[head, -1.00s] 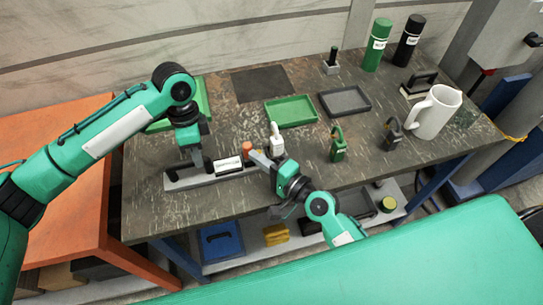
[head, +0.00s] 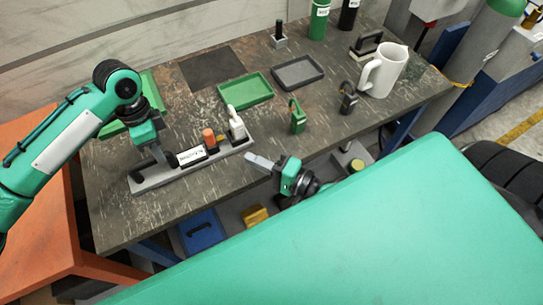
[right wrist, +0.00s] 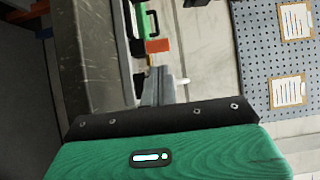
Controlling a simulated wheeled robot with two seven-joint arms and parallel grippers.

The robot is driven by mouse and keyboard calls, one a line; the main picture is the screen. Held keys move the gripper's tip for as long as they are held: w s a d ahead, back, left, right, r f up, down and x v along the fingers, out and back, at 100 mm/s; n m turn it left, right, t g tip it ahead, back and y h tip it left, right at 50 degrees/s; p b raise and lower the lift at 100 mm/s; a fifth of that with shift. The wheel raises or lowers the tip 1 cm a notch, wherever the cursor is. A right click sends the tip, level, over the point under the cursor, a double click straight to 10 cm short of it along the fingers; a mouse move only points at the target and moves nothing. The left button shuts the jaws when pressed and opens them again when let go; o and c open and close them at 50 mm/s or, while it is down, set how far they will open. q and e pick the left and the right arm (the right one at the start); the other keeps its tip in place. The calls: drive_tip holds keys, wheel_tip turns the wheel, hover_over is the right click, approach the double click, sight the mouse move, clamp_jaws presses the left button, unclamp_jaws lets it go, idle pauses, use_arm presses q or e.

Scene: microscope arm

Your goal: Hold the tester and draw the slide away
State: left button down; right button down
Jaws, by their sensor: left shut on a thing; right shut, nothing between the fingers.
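The tester is a long grey bar (head: 150,181) lying along the front part of the table. On it sit a black block with a white label (head: 191,156), an orange cylinder (head: 209,138) and, at the right end, an upright white piece (head: 236,124). I cannot tell which part is the slide. My left gripper (head: 150,163) is down at the bar's left end and shut on a part there, mostly hidden by the fingers. My right gripper (head: 256,160) is shut and empty, apart from the bar near the table's front edge. Its fingers (right wrist: 158,88) also show in the right wrist view.
Behind are a green tray (head: 245,89), a grey tray (head: 298,72) and a dark mat (head: 211,68). A green padlock-like item (head: 297,118), a dark one (head: 348,98) and a white mug (head: 383,72) stand to the right. Under the table are a blue box (head: 202,231) and a yellow item (head: 255,215).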

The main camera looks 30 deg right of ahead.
drive_tip(key=shift+v, duration=2.05)
use_arm(q)
drive_tip(key=c, duration=1.2)
unclamp_jaws()
drive_tip(key=shift+o, duration=0.2)
